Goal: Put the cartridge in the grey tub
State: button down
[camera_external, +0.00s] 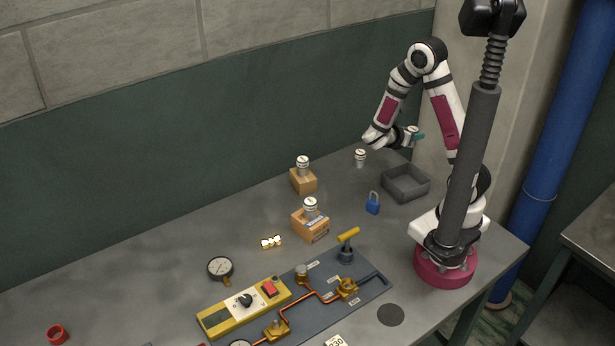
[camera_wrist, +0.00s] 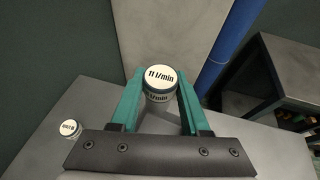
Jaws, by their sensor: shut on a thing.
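My gripper (camera_external: 416,137) is shut on a white cartridge (camera_external: 412,129) and holds it upright above the far right part of the bench. In the wrist view, the cartridge (camera_wrist: 161,82) has a teal rim and the label "11 l/min" on its cap, and stands between the teal fingers (camera_wrist: 160,100). The grey tub (camera_external: 405,195) is a square, open tray on the bench, lower in the external picture than my gripper. The tub looks empty from here, and I do not see it in the wrist view.
Another white-capped cylinder (camera_external: 360,157) stands left of the tub; two more (camera_external: 303,163) (camera_external: 311,205) are on cardboard boxes. A blue padlock (camera_external: 372,204) sits beside the tub. A panel with copper pipes (camera_external: 322,297) fills the front. The bench's far left is mostly clear.

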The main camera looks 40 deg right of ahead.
jog(key=s+d+r+m+g, duration=0.1)
jog(key=s+d+m+g, duration=0.35)
jog(key=s, duration=0.65)
send_near(423, 178)
jog(key=shift+g, duration=0.45)
jog(key=d+r, duration=0.1)
jog(key=d, duration=0.1)
jog(key=d+r, duration=0.1)
jog(key=shift+s+d+r, duration=0.25)
jog(key=shift+d+r, duration=0.05)
jog(key=shift+d, duration=0.1)
notch_tip(423, 178, down, 4)
jog(key=shift+w+f, duration=0.1)
jog(key=shift+w, duration=0.05)
jog(key=shift+f, duration=0.1)
jog(key=shift+c, duration=1.9)
grip_release()
